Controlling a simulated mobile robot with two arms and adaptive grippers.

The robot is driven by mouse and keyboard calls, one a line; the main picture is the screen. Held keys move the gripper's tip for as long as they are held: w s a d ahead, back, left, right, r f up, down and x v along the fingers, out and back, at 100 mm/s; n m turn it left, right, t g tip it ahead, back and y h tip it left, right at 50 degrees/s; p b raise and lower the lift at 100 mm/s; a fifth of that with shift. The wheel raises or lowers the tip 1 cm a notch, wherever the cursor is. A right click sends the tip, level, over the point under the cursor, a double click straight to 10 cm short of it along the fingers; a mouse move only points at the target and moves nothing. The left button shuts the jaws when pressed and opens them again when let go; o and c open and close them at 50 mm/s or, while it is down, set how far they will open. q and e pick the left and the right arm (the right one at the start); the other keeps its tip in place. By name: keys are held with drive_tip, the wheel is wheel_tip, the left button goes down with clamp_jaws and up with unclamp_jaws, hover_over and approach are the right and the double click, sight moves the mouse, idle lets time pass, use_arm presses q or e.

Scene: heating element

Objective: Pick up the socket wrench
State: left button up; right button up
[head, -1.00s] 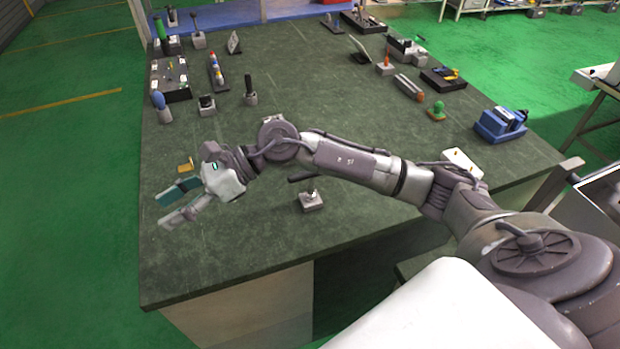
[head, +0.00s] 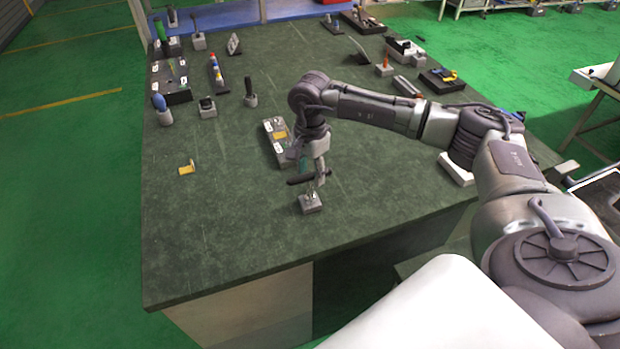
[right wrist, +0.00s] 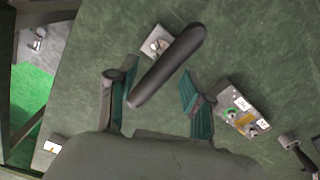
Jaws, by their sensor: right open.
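The socket wrench, with a thick dark handle (head: 298,180), stands on a small grey block (head: 311,206) near the front middle of the table. My right gripper (head: 314,172) points down over it and is open. In the right wrist view the dark handle (right wrist: 172,62) runs diagonally, its lower end between the two teal-padded fingers of the gripper (right wrist: 158,78). A gap shows on the right side; I cannot tell if the left finger touches the handle. The grey block (right wrist: 158,42) shows just beyond the handle. My left gripper is not in view.
A grey tray with labels (head: 270,142) lies close behind the gripper. A small yellow piece (head: 187,168) lies to the left. Tools on stands line the table's back and sides. The front left of the table (head: 215,245) is clear.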

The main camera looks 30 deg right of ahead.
sight(310, 187)
wheel_tip(310, 187, down, 5)
drive_tip(key=shift+a+r+p, duration=0.15)
drive_tip(key=shift+p, duration=1)
drive_tip(key=shift+f, duration=0.5)
drive_tip(key=shift+c, duration=0.2)
clamp_jaws()
